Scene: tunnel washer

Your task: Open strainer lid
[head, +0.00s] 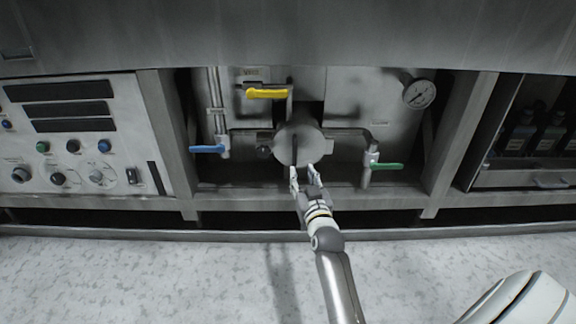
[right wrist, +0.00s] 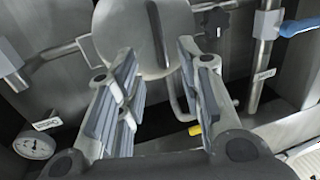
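The strainer lid (head: 310,139) is a round grey metal disc at the middle of the recessed panel in the head view, and it looks closed. A dark bar handle (head: 294,150) stands upright on its face. My right gripper (head: 305,172) is just in front of the lid's lower part, with its fingers pointing at it. In the right wrist view the lid (right wrist: 120,32) and the bar (right wrist: 157,32) lie beyond the two spread fingers. The right gripper is open, with nothing between its fingers. My left gripper is not in view.
A yellow valve handle (head: 267,93) is above the lid, a blue one (head: 207,149) left and a green one (head: 386,166) right. A black knob (right wrist: 215,20) is beside the lid. A gauge (head: 419,93) is upper right. A control panel (head: 75,135) is left; dark bottles (head: 520,130) are right.

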